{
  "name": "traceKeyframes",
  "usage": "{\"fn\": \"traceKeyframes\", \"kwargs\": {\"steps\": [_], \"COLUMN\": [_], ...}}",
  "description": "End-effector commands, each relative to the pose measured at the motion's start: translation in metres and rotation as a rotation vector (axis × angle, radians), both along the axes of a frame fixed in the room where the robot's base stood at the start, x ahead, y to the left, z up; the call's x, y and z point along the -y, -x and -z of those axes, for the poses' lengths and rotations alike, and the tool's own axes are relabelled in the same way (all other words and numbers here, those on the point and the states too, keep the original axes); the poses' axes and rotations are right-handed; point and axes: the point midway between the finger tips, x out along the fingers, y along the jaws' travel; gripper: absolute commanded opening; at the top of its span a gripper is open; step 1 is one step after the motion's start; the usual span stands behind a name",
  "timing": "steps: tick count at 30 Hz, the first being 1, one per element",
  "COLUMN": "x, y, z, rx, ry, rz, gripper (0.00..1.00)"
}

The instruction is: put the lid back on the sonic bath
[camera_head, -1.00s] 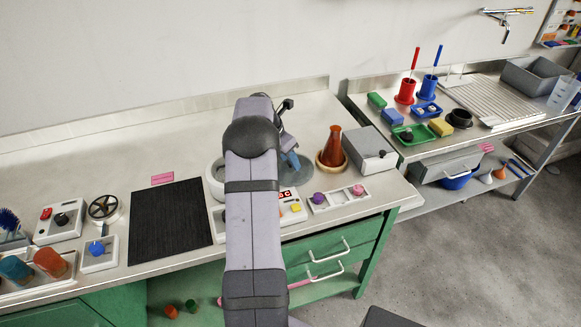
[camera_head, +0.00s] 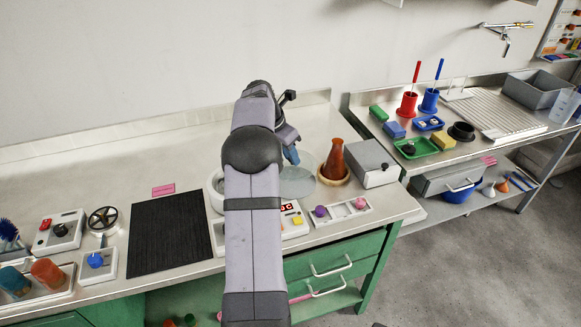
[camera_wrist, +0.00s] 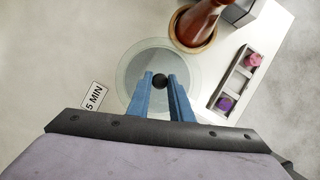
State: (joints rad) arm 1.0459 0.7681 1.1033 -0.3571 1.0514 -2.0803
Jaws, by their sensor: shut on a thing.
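The lid (camera_wrist: 136,76) is a round, see-through disc with a black knob (camera_wrist: 160,82) in its middle. My gripper (camera_wrist: 160,79) is shut on the knob, its blue fingers on either side. In the head view, the lid (camera_head: 299,183) lies right of my arm, beside the wooden ring, and my gripper (camera_head: 291,153) is partly hidden by the wrist. I cannot tell how high the lid is above the bench. A white round-rimmed vessel (camera_head: 214,187), probably the sonic bath, is mostly hidden behind my arm.
A red-brown flask (camera_head: 333,160) stands in a wooden ring close to the lid's right. A grey box (camera_head: 371,164) is beyond it. A white tray with purple and pink pieces (camera_head: 341,212) lies in front. A black mat (camera_head: 168,235) is left of my arm.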

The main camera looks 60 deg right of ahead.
Motion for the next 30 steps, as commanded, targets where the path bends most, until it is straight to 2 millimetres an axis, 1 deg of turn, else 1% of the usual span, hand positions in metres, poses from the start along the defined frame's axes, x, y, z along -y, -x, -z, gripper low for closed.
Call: {"fn": "traceKeyframes", "kwargs": {"steps": [1, 3, 6, 13, 17, 20, 25, 27, 30], "x": [0.001, 0.001, 0.001, 0.000, -0.003, -0.007, -0.019, -0.026, -0.041], "y": [0.000, 0.000, 0.000, -0.001, -0.007, -0.018, -0.044, -0.056, -0.070], "z": [-0.009, -0.018, -0.027, -0.036, -0.045, -0.058, -0.094, -0.109, -0.127], "rx": [0.003, 0.002, 0.001, 0.000, 0.000, 0.001, 0.002, 0.001, 0.000], "ry": [0.004, 0.004, 0.003, 0.000, 0.001, 0.001, 0.002, 0.002, 0.000], "rz": [-0.001, 0.000, -0.001, -0.002, -0.013, -0.033, -0.080, -0.103, -0.139], "gripper": [0.00, 0.00, 0.00, 0.00, 0.00, 0.00, 0.00, 0.00, 0.00]}}
